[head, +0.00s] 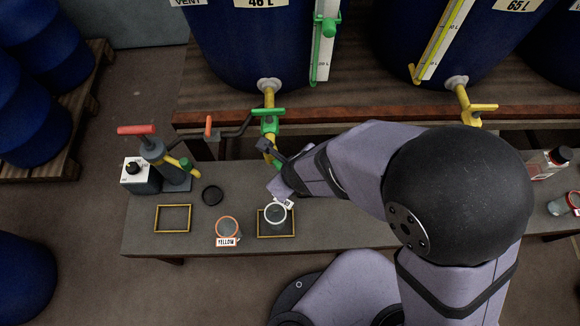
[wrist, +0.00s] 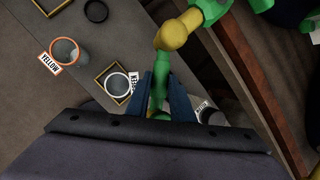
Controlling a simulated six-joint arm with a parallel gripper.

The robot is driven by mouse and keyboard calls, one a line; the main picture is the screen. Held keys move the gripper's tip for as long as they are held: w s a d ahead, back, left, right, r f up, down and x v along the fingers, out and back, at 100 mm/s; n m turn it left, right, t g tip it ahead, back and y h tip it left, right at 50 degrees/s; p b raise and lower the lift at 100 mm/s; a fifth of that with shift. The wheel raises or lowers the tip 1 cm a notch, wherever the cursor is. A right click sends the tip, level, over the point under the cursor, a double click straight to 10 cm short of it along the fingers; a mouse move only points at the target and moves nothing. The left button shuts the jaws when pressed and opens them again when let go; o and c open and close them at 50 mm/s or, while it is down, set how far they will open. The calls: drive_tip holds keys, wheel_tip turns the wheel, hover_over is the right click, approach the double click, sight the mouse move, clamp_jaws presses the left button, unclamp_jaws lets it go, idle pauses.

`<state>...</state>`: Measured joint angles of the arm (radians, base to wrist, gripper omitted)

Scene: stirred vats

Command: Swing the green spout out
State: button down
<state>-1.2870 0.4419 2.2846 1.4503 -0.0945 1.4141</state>
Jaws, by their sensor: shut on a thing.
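The green spout (wrist: 158,88) hangs from a yellow elbow (wrist: 176,32) under the green-handled tap (head: 268,118) of the left blue vat. My gripper (wrist: 159,80) has its two dark fingers on either side of the spout and is shut on it. In the head view my gripper (head: 267,150) is just below the tap, and the wrist partly hides the spout. A white-rimmed cup (head: 275,213) stands inside a yellow frame (head: 260,234) on the bench, below my gripper in the picture. Its label is partly hidden.
An orange-rimmed cup labelled YELLOW (head: 228,226) stands left of the framed cup. An empty yellow frame (head: 173,218), a black lid (head: 212,194) and a grey hand pump (head: 160,160) are further left. The wooden vat shelf edge (head: 350,115) runs behind.

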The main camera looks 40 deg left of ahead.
drive_tip(key=shift+s+a+r+m+t+h+p, duration=0.1)
drive_tip(key=shift+s+a+m+t+h+p, duration=0.3)
drive_tip(key=shift+s+m+p, duration=0.65)
drive_tip(key=shift+s+a+f+m+t+h+p, duration=0.1)
drive_tip(key=shift+s+a+m+t+h+p, duration=0.3)
drive_tip(key=shift+m+p, duration=1.2)
drive_tip(key=shift+s+a+r+m+t+h+p, duration=0.1)
drive_tip(key=shift+s+a+m+t+h+p, duration=0.2)
drive_tip(key=shift+s+a+m+h+p, duration=0.7)
drive_tip(key=shift+w+d+m+y, duration=0.25)
drive_tip(key=shift+d+m+y, duration=0.25)
drive_tip(key=shift+m, duration=0.15)
drive_tip(key=c, duration=1.6)
unclamp_jaws()
drive_tip(key=shift+o, duration=0.2)
drive_tip(key=v, duration=0.7)
drive_tip(key=shift+p, duration=0.4)
drive_tip(key=shift+s, duration=0.1)
